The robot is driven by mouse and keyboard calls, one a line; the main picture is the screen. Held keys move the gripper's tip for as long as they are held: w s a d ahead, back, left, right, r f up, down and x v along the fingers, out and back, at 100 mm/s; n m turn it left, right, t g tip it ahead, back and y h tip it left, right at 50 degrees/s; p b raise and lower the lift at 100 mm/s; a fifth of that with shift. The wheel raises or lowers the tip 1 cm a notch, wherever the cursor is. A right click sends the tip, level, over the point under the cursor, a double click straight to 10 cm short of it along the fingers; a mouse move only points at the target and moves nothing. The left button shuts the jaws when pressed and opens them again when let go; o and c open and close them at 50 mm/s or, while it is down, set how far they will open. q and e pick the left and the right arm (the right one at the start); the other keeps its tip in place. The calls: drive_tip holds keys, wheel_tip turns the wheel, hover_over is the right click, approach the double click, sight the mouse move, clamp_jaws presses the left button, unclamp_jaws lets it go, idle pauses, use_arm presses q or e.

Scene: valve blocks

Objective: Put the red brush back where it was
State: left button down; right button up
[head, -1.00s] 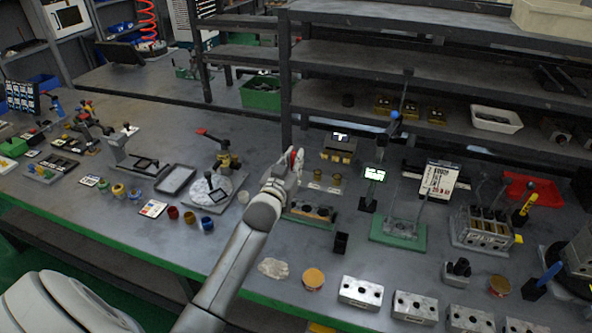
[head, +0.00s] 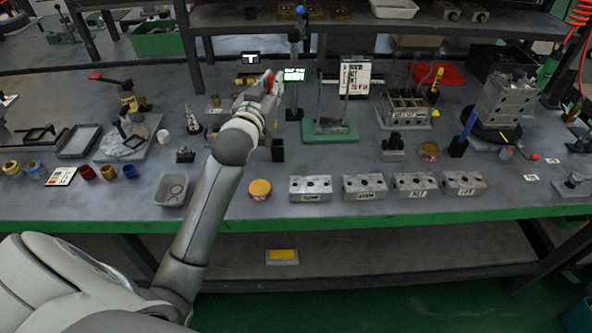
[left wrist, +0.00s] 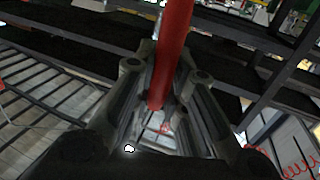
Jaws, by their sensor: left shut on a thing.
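My left gripper (head: 264,92) is shut on the red brush. In the head view only a small red part of the brush (head: 269,81) shows at the fingers, in front of the back of the bench. In the left wrist view the red handle (left wrist: 173,45) runs between the two fingers (left wrist: 166,85); the bristles cannot be made out. A small black holder (head: 278,150) stands on the bench just below and right of the gripper, with nothing seen standing in it. My right gripper is not in view.
A green-based fixture (head: 330,130) and a lit display (head: 294,75) stand right of the gripper. A row of metal valve blocks (head: 364,187) lines the front, beside a round tin (head: 260,189) and a grey tray (head: 162,196). A blue brush (head: 468,127) stands in a black holder (head: 458,148).

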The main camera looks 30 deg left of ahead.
use_arm(q)
drive_tip(key=f, duration=0.5)
drive_tip(key=shift+d+f, duration=0.2)
drive_tip(key=shift+d, duration=0.1)
drive_tip(key=shift+w+f, duration=0.1)
drive_tip(key=shift+f, duration=0.25)
wheel_tip(320, 180, down, 3)
drive_tip(key=shift+f, duration=0.1)
drive_tip(key=shift+f+b, duration=0.3)
drive_tip(key=shift+f, duration=0.1)
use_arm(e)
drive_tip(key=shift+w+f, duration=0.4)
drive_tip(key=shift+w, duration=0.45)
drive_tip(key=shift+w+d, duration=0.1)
use_arm(q)
drive_tip(key=shift+f, duration=0.2)
drive_tip(key=c, duration=1.5)
unclamp_jaws()
drive_tip(key=shift+o, duration=0.2)
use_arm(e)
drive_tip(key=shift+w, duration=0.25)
